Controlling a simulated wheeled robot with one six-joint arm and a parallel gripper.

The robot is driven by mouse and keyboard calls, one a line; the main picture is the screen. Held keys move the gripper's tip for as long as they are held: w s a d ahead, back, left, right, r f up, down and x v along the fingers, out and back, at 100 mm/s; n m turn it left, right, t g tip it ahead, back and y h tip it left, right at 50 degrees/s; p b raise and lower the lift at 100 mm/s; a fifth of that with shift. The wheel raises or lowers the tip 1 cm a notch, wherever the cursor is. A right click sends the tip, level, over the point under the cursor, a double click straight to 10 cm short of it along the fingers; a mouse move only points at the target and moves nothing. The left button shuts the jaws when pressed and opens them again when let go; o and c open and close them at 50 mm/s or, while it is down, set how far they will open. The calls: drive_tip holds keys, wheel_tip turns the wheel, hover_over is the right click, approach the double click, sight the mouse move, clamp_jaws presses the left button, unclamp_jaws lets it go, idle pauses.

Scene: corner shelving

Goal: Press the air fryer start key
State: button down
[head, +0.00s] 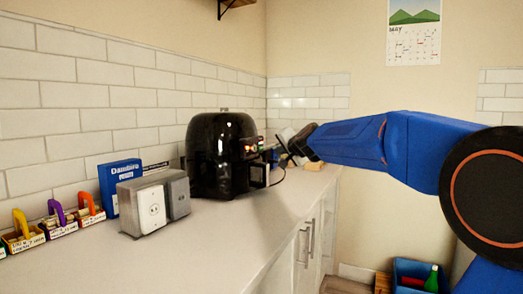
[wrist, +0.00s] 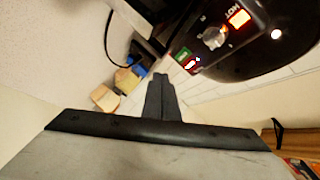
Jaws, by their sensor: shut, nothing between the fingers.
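A black, rounded air fryer (head: 213,155) stands on the counter against the tiled wall, its control panel and handle facing right. In the wrist view the air fryer (wrist: 270,60) fills the upper right, with a lit "HOT" label, a silver knob (wrist: 213,37), a green key (wrist: 183,54) and a red-lit key (wrist: 192,66). Which key is start is too small to read. My gripper (head: 281,148) is just right of the panel in the head view. In the wrist view my gripper (wrist: 158,80) is shut and empty, its tips apart from the keys in the picture; contact is not visible.
Several small labelled holders (head: 58,225) line the wall. A dark cable (head: 281,174) hangs by the panel. Small blocks (wrist: 104,98) lie beyond my fingers. The front counter is clear.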

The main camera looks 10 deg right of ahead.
drive_tip(key=shift+s+d, duration=0.5)
drive_tip(key=shift+d, duration=0.15)
idle(1.1)
